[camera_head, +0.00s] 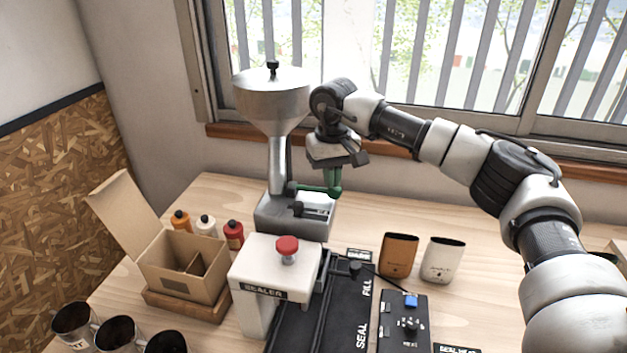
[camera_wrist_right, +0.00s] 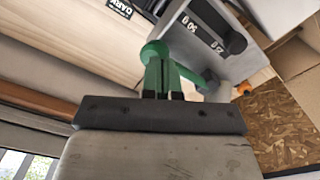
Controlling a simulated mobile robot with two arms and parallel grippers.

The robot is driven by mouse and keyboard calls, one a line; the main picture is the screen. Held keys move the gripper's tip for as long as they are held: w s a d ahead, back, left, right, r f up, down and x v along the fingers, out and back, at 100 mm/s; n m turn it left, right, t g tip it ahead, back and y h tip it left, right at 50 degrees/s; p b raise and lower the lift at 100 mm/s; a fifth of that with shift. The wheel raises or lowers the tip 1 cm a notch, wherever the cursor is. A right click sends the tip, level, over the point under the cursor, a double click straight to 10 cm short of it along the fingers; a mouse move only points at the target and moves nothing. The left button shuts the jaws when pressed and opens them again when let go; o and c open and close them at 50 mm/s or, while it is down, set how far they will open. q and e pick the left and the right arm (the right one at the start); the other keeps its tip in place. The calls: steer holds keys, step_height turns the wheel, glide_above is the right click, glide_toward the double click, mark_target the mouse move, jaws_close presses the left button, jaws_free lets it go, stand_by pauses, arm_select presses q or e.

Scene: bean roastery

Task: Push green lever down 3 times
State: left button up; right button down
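The green lever (camera_head: 316,188) sticks out to the right, roughly level, from the side of the metal dispenser base (camera_head: 283,226) under the steel hopper (camera_head: 272,97). In the right wrist view its round green knob (camera_wrist_right: 155,50) and its arm (camera_wrist_right: 207,82) show beside the dispenser. My right gripper (camera_head: 335,186) points down at the knob end of the lever. In the right wrist view its two narrow fingers (camera_wrist_right: 161,72) are close together, with their tips at the knob. I see nothing held between them. Contact with the knob is hard to tell. My left gripper is out of view.
A white sealer (camera_head: 256,286) with a red knob (camera_head: 287,246) stands in front of the dispenser. An open cardboard box (camera_head: 178,283) and small bottles (camera_head: 233,235) are left. A brown pouch (camera_head: 398,256), a white pouch (camera_head: 441,262) and a control box (camera_head: 403,335) are right.

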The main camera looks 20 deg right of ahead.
stand_by(0.3)
steer(key=shift+r+p, duration=2.3)
steer(key=shift+r, duration=0.7)
step_height(320, 180, up, 5)
steer(key=t, duration=0.2)
step_height(320, 180, down, 6)
steer(key=b, duration=0.4)
steer(key=shift+s+r, duration=0.1)
steer(key=shift+r, duration=0.1)
steer(key=shift+f, duration=0.1)
stand_by(1.3)
